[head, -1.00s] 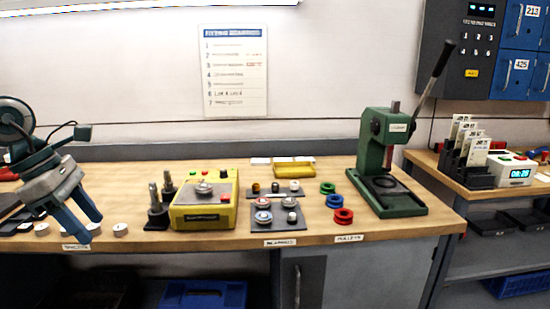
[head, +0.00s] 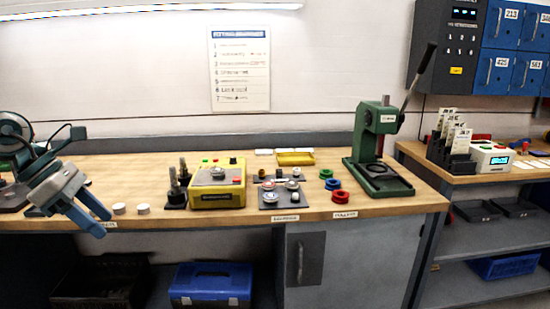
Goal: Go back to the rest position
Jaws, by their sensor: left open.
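My left gripper (head: 92,222) shows at the left of the head view. Its two blue fingers are apart, with nothing between them, and point down and to the right at the front edge of the workbench (head: 320,212). It is left of the small white discs (head: 143,209) on the bench. My right gripper is not in view.
A yellow control box (head: 217,186), bearing trays (head: 284,196), coloured pulleys (head: 340,197) and a green lever press (head: 380,165) stand on the bench. A side table (head: 470,180) holds a card rack. A blue toolbox (head: 210,287) sits below. Bare wood shows between items.

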